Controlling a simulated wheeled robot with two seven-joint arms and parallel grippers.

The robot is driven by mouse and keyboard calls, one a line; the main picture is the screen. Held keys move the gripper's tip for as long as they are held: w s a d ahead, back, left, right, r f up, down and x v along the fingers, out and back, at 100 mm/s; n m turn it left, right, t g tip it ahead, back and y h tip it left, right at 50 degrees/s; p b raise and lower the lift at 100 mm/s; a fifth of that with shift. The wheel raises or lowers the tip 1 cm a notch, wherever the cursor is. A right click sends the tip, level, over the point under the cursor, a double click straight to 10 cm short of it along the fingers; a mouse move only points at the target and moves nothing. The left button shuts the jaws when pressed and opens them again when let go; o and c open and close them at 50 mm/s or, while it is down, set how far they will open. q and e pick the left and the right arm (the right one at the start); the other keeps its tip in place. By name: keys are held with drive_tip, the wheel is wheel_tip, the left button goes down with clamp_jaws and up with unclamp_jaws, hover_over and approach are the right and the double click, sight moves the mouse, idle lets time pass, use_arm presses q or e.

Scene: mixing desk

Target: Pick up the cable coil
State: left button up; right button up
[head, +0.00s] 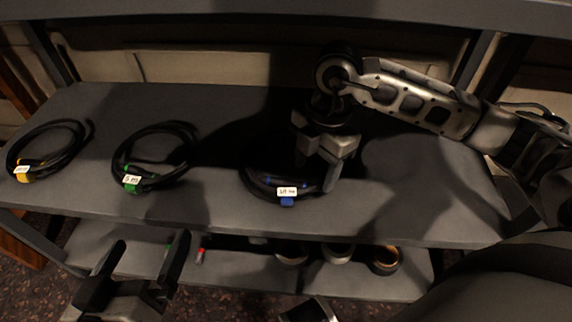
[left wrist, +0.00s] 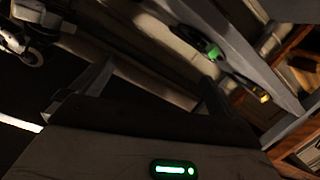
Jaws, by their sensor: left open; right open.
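Three black cable coils lie in a row on the grey shelf (head: 220,215). The left coil (head: 78,137) has a yellow tie and white tag, the middle coil (head: 190,138) a green tie, and the right coil (head: 258,186) a blue tie with a white tag. My right gripper (head: 328,165) is open, pointing down over the right side of the blue-tied coil and hiding part of it. I cannot tell whether it touches the coil. My left gripper (head: 143,262) is open and empty in front of the shelf edge; it also shows in the left wrist view (left wrist: 148,95).
A lower shelf (head: 228,283) holds several rolls, one of them a tape roll (head: 384,260), and a small red-marked item (head: 201,256). Shelf posts stand at both sides, and a top board (head: 200,10) crosses above. The shelf is bare between the coils.

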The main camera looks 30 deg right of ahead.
sight(313, 180)
wheel_tip(313, 180, down, 4)
drive_tip(key=shift+s+a+r+b, duration=0.1)
drive_tip(key=shift+r+b, duration=0.1)
drive_tip(key=shift+b, duration=0.4)
clamp_jaws()
drive_tip(key=shift+r, duration=0.1)
drive_tip(key=shift+r, duration=0.15)
